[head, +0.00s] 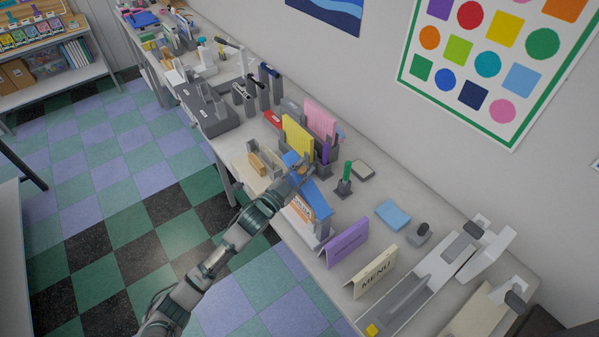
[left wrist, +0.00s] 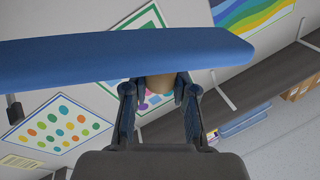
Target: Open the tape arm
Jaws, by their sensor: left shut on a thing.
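A blue bar (head: 319,204), which looks like the tape arm, slopes above the table at its front edge, beside a panel with orange print (head: 301,211). My left gripper (head: 302,173) reaches in from the left and is at the bar's upper part. In the left wrist view the blue bar (left wrist: 70,62) spans the picture just beyond my fingertips. There my left gripper (left wrist: 158,88) is shut on a tan rounded knob (left wrist: 159,83) at the bar's lower edge. The knob's far side is hidden, and I cannot tell how it joins the bar. My right gripper is out of view.
Yellow (head: 298,138) and pink (head: 319,119) upright sheets stand behind my gripper. A green marker (head: 347,171) stands in a holder to the right. A purple card (head: 347,244) and a menu card (head: 376,272) stand nearer. A blue pad (head: 393,215) lies toward the wall.

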